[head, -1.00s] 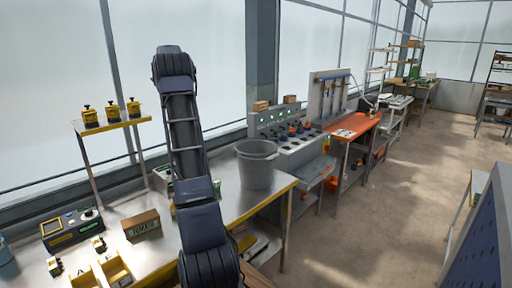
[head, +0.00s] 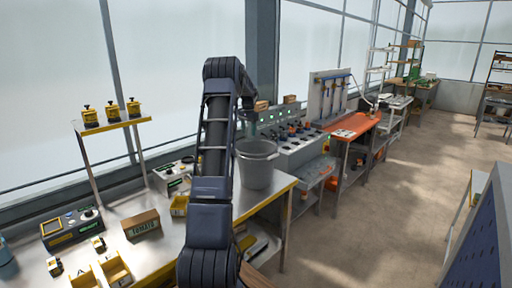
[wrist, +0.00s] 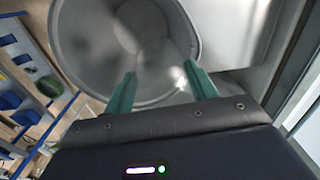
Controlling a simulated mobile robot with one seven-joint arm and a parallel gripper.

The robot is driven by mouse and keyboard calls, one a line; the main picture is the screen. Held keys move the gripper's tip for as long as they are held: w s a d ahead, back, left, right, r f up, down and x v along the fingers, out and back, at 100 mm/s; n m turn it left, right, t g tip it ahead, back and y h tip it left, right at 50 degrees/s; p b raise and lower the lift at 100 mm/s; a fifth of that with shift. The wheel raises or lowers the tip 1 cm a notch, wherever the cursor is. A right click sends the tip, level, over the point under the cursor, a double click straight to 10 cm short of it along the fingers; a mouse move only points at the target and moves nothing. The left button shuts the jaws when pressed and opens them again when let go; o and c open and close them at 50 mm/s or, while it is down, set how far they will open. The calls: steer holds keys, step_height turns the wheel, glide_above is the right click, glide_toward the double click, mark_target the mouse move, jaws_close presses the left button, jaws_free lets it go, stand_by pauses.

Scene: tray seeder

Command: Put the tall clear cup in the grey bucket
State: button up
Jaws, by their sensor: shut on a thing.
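The grey bucket (head: 257,170) stands upright on the right end of the metal bench in the head view. In the wrist view its round rim and inside (wrist: 85,50) fill the upper middle. My gripper (wrist: 161,82) has green fingers and points down over the bucket opening. It is shut on the tall clear cup (wrist: 160,62), which is see-through and shows only as a faint outline and glints between the fingers against the grey inside. In the head view, the gripper is small above the bucket and the cup is hard to make out.
A grey machine with knobs (head: 298,145) stands just right of the bucket. Left on the bench are a cardboard box (head: 141,223), a black device (head: 72,230) and yellow bins (head: 115,268). A yellow-topped shelf (head: 108,125) stands behind, near the windows.

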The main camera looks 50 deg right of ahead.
steer(key=s+d+f, duration=0.4)
steer(key=s, duration=0.2)
steer(key=shift+m, duration=0.3)
step_height(320, 180, down, 19)
steer(key=shift+s+f, duration=0.1)
steer(key=shift+a+f, duration=0.1)
steer(key=shift+f, duration=0.05)
steer(key=o, duration=1.1)
